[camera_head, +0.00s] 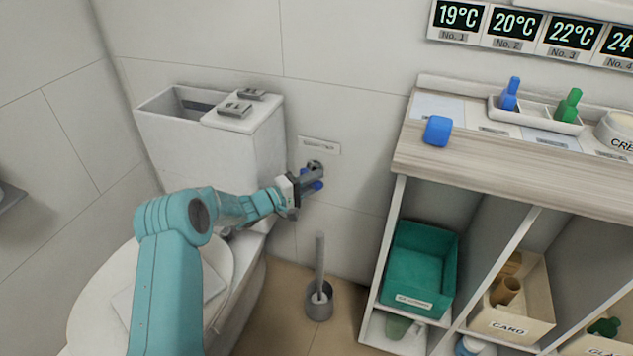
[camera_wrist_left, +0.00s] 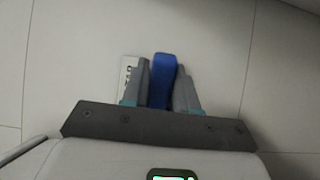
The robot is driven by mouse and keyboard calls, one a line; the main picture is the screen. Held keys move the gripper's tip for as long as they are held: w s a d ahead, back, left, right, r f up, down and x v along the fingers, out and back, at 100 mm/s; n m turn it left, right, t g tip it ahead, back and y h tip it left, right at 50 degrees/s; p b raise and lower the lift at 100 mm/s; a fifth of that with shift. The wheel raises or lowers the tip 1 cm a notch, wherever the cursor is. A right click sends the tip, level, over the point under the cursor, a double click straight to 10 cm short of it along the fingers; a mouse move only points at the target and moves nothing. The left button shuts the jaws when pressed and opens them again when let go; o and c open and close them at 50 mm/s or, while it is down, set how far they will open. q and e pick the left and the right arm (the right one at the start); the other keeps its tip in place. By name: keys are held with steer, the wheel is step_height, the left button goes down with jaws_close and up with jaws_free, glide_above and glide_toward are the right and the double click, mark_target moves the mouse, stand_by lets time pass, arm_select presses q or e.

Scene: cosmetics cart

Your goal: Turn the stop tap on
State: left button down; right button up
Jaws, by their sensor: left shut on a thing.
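The stop tap is on the wall to the right of the toilet tank, with a round metal fitting (camera_head: 315,166) and a blue handle (camera_head: 316,186). My left gripper (camera_head: 308,184) is at the tap, shut on the blue handle. In the left wrist view the blue handle (camera_wrist_left: 162,80) stands between the two grey fingers of the left gripper (camera_wrist_left: 161,88). A small label plate (camera_head: 320,146) is on the wall above the tap. The gripper hides part of the tap. My right gripper is not in view.
The toilet tank (camera_head: 265,140) stands left of the tap with its top partly open. A toilet brush in a holder (camera_head: 319,302) is on the floor below. A wooden-topped shelf unit (camera_head: 480,172) stands to the right, with a green bin (camera_head: 415,265) inside.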

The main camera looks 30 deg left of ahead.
arm_select(q)
steer(key=c, duration=1)
jaws_free()
steer(key=shift+a+r, duration=0.1)
steer(key=shift+r, duration=0.05)
steer(key=shift+o, duration=0.2)
steer(key=shift+s, duration=0.1)
steer(key=shift+s+a, duration=0.1)
steer(key=shift+s, duration=0.2)
steer(key=p+v, duration=0.3)
steer(key=v, duration=1.2)
steer(key=shift+s+p, duration=0.25)
steer(key=shift+p, duration=0.05)
steer(key=shift+a, duration=0.15)
